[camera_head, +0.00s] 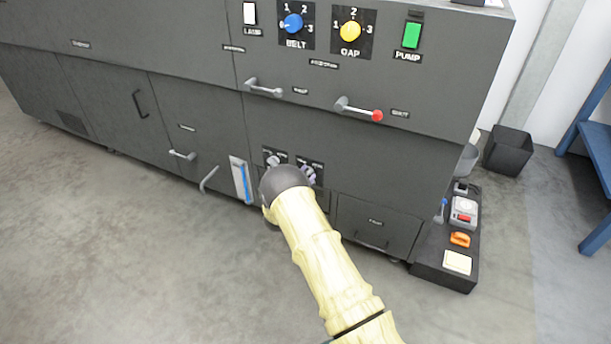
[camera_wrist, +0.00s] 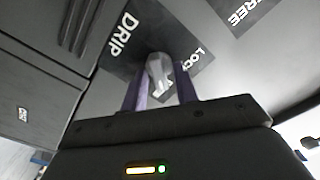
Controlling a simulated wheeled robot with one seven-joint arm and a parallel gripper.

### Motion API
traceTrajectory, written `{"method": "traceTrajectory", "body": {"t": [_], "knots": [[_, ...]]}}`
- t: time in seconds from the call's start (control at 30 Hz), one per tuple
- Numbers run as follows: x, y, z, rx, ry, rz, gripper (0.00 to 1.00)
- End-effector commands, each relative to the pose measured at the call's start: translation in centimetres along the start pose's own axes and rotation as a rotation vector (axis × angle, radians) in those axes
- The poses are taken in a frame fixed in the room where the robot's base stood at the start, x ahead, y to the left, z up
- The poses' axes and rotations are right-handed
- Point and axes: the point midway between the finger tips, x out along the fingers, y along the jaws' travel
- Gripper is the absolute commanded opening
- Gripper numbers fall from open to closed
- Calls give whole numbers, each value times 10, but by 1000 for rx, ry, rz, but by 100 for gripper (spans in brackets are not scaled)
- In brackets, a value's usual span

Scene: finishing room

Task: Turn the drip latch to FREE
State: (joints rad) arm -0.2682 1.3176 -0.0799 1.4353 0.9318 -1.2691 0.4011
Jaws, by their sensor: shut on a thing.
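The drip latch (camera_wrist: 158,70) is a small pale grey handle on the dark machine panel, in the middle of the wrist view. The word DRIP is to its left, LOCK is close at its right, and FREE is farther off at the upper right. My gripper (camera_wrist: 160,86) has its two purple fingers on either side of the latch and is shut on it. Which word the latch points to is not clear. In the head view the dark end of my arm is at the lower panel and covers much of the area around the latch.
Above are the blue BELT knob (camera_head: 293,24), yellow GAP knob (camera_head: 350,31), green PUMP switch (camera_head: 411,35) and a red-tipped lever (camera_head: 376,115). A blue-striped gauge (camera_head: 241,180) is left of my arm. A black tray (camera_head: 426,272) with small items stands at right. The floor in front is clear.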

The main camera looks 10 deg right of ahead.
Motion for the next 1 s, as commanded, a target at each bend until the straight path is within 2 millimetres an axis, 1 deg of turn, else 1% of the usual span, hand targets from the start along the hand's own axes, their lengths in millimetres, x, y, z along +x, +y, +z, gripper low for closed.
{"method": "traceTrajectory", "body": {"t": [0.1,0.3,0.77,0.8,1.0], "knots": [[-2,2,2,62,-6,3,7],[-1,2,2,124,-5,2,7],[-2,2,3,139,-6,2,7],[-2,2,3,139,-6,2,35],[-1,1,2,139,-3,1,35]]}}
